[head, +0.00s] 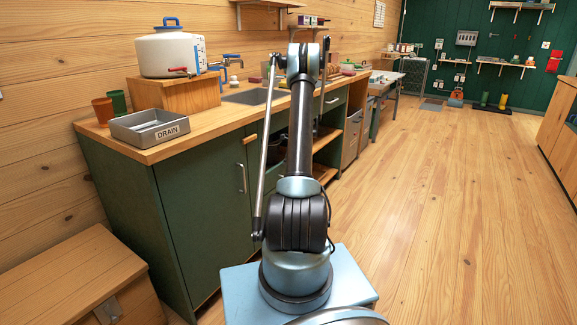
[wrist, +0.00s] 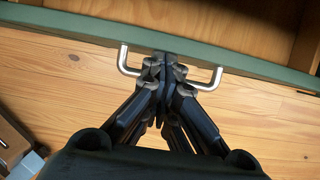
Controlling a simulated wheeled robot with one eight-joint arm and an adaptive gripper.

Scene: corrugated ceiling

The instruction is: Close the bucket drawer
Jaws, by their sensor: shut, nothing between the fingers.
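In the wrist view a green drawer front (wrist: 75,27) crosses the top, seen from above, with a wooden interior (wrist: 225,22) behind it. A silver bar handle (wrist: 216,78) sticks out from the front. My gripper (wrist: 167,62) is shut and empty, its fingertips at the middle of the handle and overlapping it in the picture. I cannot tell whether they touch the handle or the front. In the head view my arm hides the gripper and much of the cabinet behind it; I cannot make out the drawer for certain there.
A green cabinet (head: 165,218) with a wooden counter (head: 165,148) stands on the left. On it are a grey drain tray (head: 126,127), cups and a white water container (head: 168,55). A wooden chest (head: 75,275) is at the lower left. The wooden floor (head: 450,200) to the right is clear.

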